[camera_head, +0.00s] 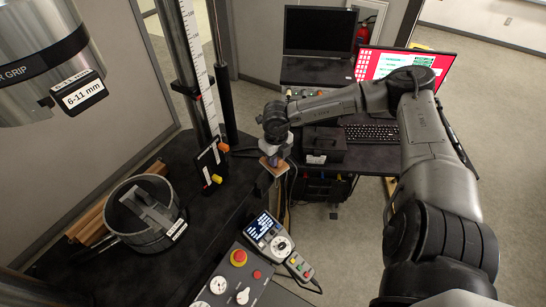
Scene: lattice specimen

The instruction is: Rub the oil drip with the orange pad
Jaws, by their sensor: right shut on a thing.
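My right arm comes in from the right and reaches across to the dark machine table. My right gripper (274,154) points down at the table's right edge and is shut on the orange pad (272,167). The pad shows as a small flat orange-tan piece below the fingers. I cannot tell whether it touches the surface under it. I cannot make out the oil drip; it may be hidden under the pad or too dark against the table. My left gripper is not in view.
A round metal grip (128,230) stands on the dark table (215,220) at left. A handheld controller (271,237) and a control panel (232,284) with a red button are in front. An upright ruler (199,75) stands behind.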

